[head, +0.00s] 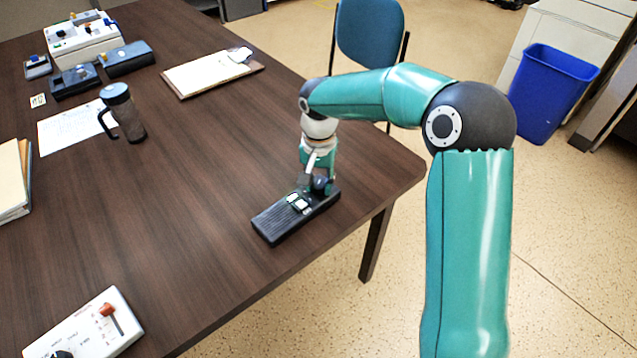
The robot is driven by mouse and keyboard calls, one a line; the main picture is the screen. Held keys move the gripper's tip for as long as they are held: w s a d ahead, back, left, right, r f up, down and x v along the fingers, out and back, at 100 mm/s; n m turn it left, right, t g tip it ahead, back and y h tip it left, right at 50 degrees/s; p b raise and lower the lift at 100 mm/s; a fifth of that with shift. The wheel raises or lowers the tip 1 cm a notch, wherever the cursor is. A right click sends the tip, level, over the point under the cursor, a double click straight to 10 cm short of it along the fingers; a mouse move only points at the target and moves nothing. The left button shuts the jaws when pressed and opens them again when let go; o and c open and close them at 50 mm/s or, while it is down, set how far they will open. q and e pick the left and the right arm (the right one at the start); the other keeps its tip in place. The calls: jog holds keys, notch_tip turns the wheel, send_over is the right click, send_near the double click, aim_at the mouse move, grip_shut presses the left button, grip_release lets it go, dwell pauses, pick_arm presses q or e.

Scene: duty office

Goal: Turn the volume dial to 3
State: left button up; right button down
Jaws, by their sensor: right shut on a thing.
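A black, flat device (275,224) with a ribbed face and a small light panel (298,203) lies on the table near its right front edge. My right gripper (316,184) points down at the far right end of this device. It is shut on a small dark knob there, which I take to be the volume dial; the fingers hide most of it. Its markings and setting are too small to read. My left gripper is not in view.
A white control box (85,325) with a red lever stands at the table's lower left. A dark mug (122,112), a clipboard (210,72), papers and several devices sit farther back. The table (190,190) left of the black device is clear. A blue chair (369,35) stands behind.

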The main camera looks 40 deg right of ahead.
aim_at(319, 185)
jog(key=shift+m, duration=0.4)
jog(key=c, duration=0.8)
grip_release()
jog(key=shift+r, duration=0.15)
notch_tip(319, 185, up, 12)
jog(key=shift+f, duration=0.15)
